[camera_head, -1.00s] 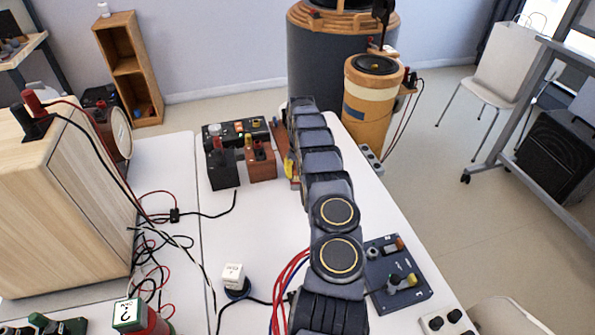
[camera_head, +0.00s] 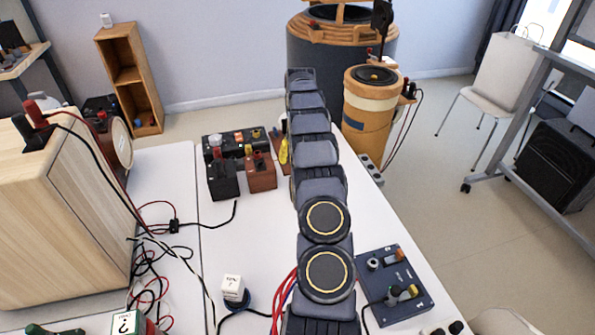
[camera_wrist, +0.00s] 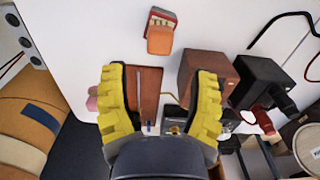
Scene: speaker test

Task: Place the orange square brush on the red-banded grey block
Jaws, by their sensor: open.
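The orange square brush (camera_wrist: 160,41) is at the top middle of the wrist view. The red-banded grey block (camera_wrist: 163,17) is directly beyond it, partly covered by the brush. The two look in contact, but I cannot tell whether the brush rests on the block or leans beside it. My gripper (camera_wrist: 161,72) is open, its yellow fingers spread and empty, apart from the brush. In the head view one yellow finger (camera_head: 283,151) shows left of my arm. My arm hides the brush and block there.
A brown box (camera_head: 261,172) and a black box (camera_head: 222,180) stand close to my gripper. A flat brown board (camera_wrist: 146,88) shows between the fingers. A blue-grey panel (camera_head: 395,285) lies at the table's right. The white table (camera_head: 270,225) is clear in the middle.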

